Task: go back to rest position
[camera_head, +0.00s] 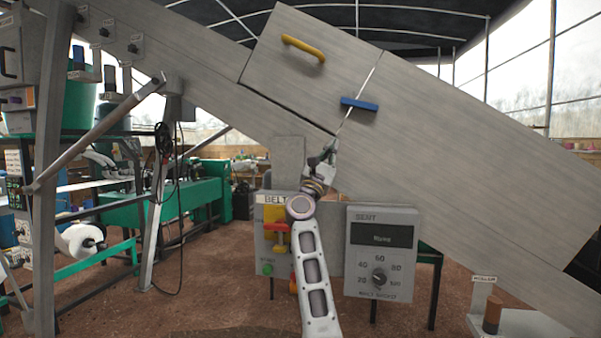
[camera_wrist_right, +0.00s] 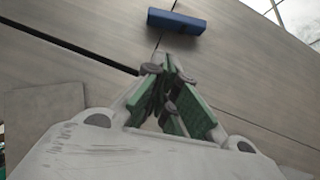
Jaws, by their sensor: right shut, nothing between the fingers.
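My right gripper (camera_head: 325,155) is raised in front of the slanted grey machine panel (camera_head: 450,140), its arm coming up from the bottom centre. In the right wrist view its green-padded fingers (camera_wrist_right: 172,95) are closed together with nothing between them. A blue handle (camera_head: 359,104) on the panel is above and to the right of the fingertips, apart from them. It also shows in the right wrist view (camera_wrist_right: 176,21), beyond the fingertips. My left gripper is not in view.
A yellow handle (camera_head: 303,48) sits higher on the panel. The BELT control box (camera_head: 271,255) stands behind my forearm, and the grey dial box (camera_head: 381,254) is just right of it. A roller stand (camera_head: 492,310) is at lower right. Brown floor lies open at lower left.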

